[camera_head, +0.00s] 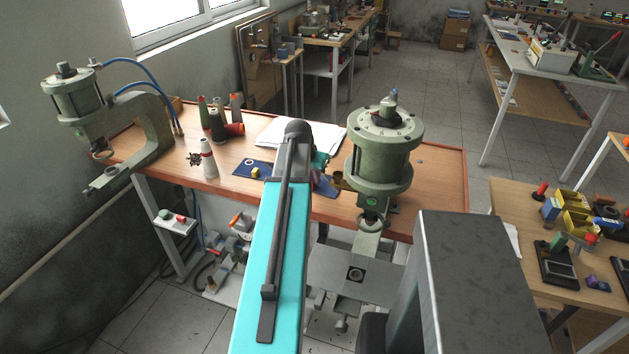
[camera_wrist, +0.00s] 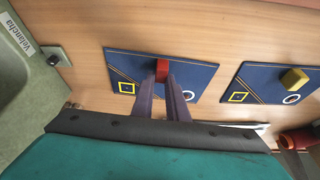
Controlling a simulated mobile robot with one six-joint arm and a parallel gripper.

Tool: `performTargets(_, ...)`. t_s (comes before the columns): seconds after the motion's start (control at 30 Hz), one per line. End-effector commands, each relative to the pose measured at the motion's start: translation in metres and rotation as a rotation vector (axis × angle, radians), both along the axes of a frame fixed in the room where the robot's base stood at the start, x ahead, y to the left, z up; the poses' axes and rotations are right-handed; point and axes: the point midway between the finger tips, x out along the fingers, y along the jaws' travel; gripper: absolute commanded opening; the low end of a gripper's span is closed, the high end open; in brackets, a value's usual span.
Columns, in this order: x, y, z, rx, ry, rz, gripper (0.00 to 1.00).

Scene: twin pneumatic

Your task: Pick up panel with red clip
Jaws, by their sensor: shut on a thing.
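The dark blue panel (camera_wrist: 195,75) with a red clip (camera_wrist: 162,70) lies on the wooden table in the wrist view. It carries a yellow square outline, a white ring and thin diagonal lines. My gripper (camera_wrist: 163,82) is shut on the red clip, its two dark fingers reaching to it over the panel's near edge. The fingers hide part of the panel, and I cannot tell whether it is lifted at all. In the head view my arm hides the gripper and most of this area.
A second blue panel with a yellow clip (camera_wrist: 294,79) lies to the right. In the head view, the wooden table (camera_head: 430,180) also bears a green press (camera_head: 383,150) at right, another press (camera_head: 75,95) at left, bottles (camera_head: 208,158) and white papers (camera_head: 268,136).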

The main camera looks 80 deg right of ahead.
Motion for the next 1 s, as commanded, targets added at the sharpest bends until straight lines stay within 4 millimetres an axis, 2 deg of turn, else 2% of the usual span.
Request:
performTargets(0.37, 0.000, -0.001, 0.019, -0.002, 0.000, 0.000, 0.00)
performTargets(1.0, 0.000, -0.001, 0.089, -0.001, -0.001, 0.000, 0.00)
